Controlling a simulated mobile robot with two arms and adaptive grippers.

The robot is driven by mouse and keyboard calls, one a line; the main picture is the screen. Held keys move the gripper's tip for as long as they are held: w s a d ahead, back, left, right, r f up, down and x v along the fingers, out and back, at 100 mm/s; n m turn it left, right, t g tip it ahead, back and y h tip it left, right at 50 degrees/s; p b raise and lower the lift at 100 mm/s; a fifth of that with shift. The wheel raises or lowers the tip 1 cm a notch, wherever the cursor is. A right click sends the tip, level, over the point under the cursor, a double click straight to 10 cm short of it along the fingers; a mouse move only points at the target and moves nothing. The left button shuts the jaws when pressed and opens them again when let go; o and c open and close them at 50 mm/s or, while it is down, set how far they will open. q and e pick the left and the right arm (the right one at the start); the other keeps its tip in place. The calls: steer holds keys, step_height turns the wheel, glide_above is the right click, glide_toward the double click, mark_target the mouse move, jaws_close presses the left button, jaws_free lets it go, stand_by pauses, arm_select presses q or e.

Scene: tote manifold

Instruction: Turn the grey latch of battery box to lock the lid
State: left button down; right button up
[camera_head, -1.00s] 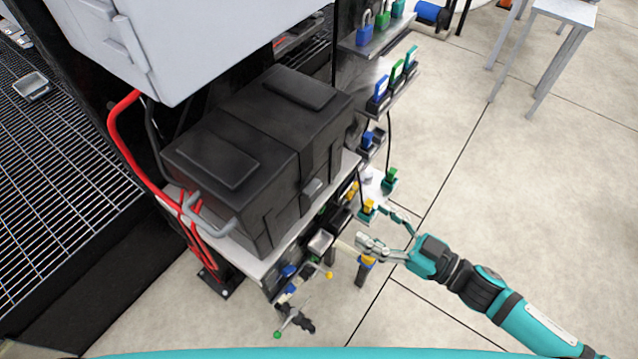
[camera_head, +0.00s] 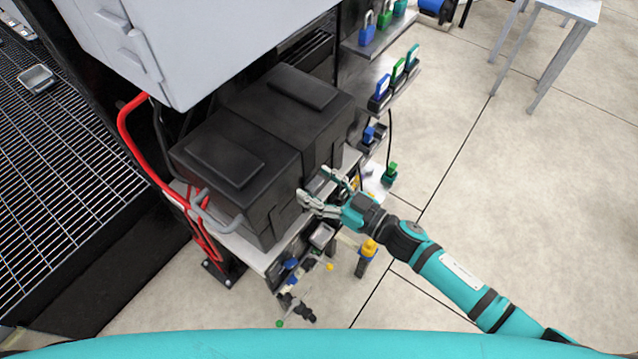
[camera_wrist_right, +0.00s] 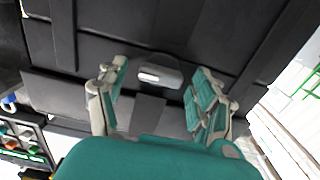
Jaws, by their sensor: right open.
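The black battery box (camera_head: 232,185) stands on a light shelf, its lid down on top. It also fills much of the right wrist view (camera_wrist_right: 205,35). The grey latch (camera_wrist_right: 160,75) is on the box's side wall and lies crosswise in the right wrist view, between my fingers. In the head view the latch is mostly hidden by my gripper. My right gripper (camera_head: 318,190) is open at the box's side. Its two fingers stand on either side of the latch in the wrist view (camera_wrist_right: 158,100), with gaps between them and the latch. My left gripper is not in view.
A grey cabinet (camera_head: 190,45) hangs above the box. Red cables (camera_head: 140,150) run along its left end. Shelves with colored padlocks (camera_head: 398,70) stand behind, and small valves and a yellow-topped part (camera_head: 368,248) are below.

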steer(key=c, duration=1.2)
steer(key=shift+n, duration=0.4)
steer(key=n, duration=0.3)
steer(key=shift+s+n+b, duration=0.1)
steer(key=shift+n+b, duration=0.2)
steer(key=shift+n, duration=0.1)
steer(key=n+b, duration=0.1)
steer(key=n, duration=0.3)
steer(key=shift+f+n, duration=0.1)
steer(key=shift+n, duration=0.2)
steer(key=n+b, duration=0.1)
steer(key=n, duration=0.3)
steer(key=shift+a+f, duration=0.1)
steer(key=n+b, duration=0.1)
steer(key=n, duration=0.3)
steer(key=shift+s+n, duration=0.1)
steer(key=shift+n, duration=0.2)
steer(key=shift+o, duration=0.2)
